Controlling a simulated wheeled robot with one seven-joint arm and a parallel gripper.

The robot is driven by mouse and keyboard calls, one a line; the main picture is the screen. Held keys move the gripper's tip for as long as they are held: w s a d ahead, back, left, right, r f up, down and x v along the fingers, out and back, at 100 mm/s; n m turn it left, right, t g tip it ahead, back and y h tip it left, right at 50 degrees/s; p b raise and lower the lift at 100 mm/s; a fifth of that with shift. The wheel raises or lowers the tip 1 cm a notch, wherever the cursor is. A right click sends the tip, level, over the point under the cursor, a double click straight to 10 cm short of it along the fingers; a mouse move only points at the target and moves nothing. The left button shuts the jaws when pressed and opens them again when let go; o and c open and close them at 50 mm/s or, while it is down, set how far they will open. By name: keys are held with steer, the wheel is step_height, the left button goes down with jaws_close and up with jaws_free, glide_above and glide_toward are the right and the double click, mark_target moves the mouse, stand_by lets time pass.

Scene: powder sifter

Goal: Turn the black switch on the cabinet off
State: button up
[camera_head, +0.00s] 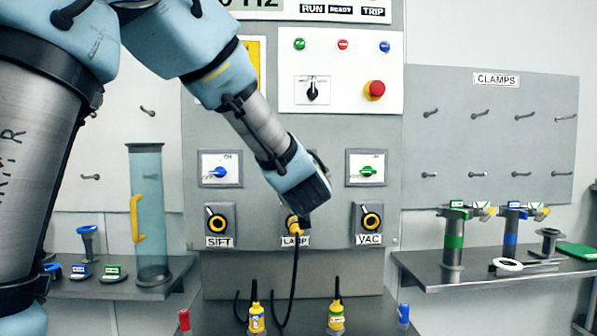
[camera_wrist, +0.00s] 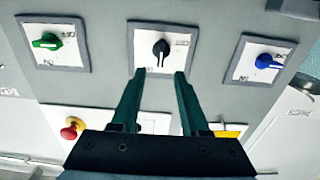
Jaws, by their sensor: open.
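The black switch (camera_wrist: 161,49) is a rotary knob on a white plate in a grey frame, in the middle of three such switches in the wrist view. Its handle stands roughly vertical in that view; the small labels around it are too blurred to read surely. In the head view it is hidden behind my gripper (camera_head: 308,190). In the wrist view my gripper (camera_wrist: 159,75) is open and empty, with its two dark green fingers pointing at the switch, one to each side of the handle's line. I cannot tell whether they touch the plate.
A green switch (camera_wrist: 47,42) and a blue switch (camera_wrist: 266,60) flank it. Above on the cabinet are another black selector (camera_head: 312,91) and a red emergency button (camera_head: 374,90). Below are plug sockets, with a cable (camera_head: 293,275) hanging at LAMP. Shelves stand at both sides.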

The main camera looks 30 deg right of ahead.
steer(key=p+x, duration=0.2)
steer(key=x, duration=0.5)
steer(key=shift+w, duration=0.4)
steer(key=shift+d, duration=0.1)
jaws_close()
